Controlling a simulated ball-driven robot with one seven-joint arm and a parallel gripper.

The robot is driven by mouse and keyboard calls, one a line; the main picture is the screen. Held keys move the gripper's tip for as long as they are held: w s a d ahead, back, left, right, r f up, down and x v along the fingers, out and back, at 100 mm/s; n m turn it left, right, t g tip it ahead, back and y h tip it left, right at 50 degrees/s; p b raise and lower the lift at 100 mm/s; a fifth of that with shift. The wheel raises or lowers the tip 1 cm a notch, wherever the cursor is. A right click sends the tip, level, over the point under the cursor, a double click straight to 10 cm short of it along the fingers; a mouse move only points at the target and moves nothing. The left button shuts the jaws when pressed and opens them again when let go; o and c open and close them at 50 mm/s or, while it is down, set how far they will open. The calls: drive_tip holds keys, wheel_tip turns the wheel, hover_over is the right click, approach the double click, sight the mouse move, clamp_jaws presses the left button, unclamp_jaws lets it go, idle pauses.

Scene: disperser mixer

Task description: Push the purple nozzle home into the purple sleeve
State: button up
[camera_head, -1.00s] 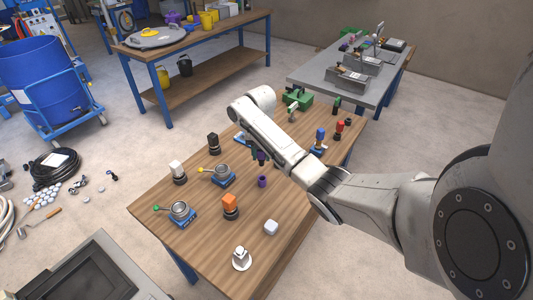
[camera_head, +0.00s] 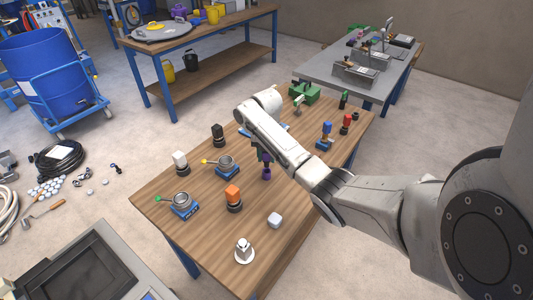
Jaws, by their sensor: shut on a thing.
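The purple sleeve (camera_head: 266,175) stands upright near the middle of the wooden table, just below the end of my arm. The purple nozzle (camera_head: 267,158) is directly above it, its lower end at or very near the sleeve's mouth. Whether it is partly inside the sleeve is too small to tell. My gripper (camera_head: 262,153) is shut on the nozzle. My arm's forearm and wrist hide most of the gripper's fingers.
An orange-topped piece (camera_head: 233,196) stands in front-left of the sleeve, and a pale block (camera_head: 275,220) in front. A blue-based pot with a yellow-knobbed handle (camera_head: 228,170) stands to the left. The wooden table (camera_head: 200,233) has free room at its front left.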

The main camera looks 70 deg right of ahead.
sight(267, 166)
drive_tip(key=shift+f, duration=0.6)
drive_tip(key=shift+p, duration=0.4)
idle(1.4)
drive_tip(key=shift+f+b, duration=1.4)
drive_tip(key=shift+f, duration=0.7)
drive_tip(key=o, duration=1.1)
drive_tip(key=shift+o, duration=0.2)
drive_tip(key=shift+r, duration=0.1)
wheel_tip(267, 166, up, 11)
drive_tip(key=shift+f+b, duration=0.15)
drive_tip(key=shift+b, duration=0.25)
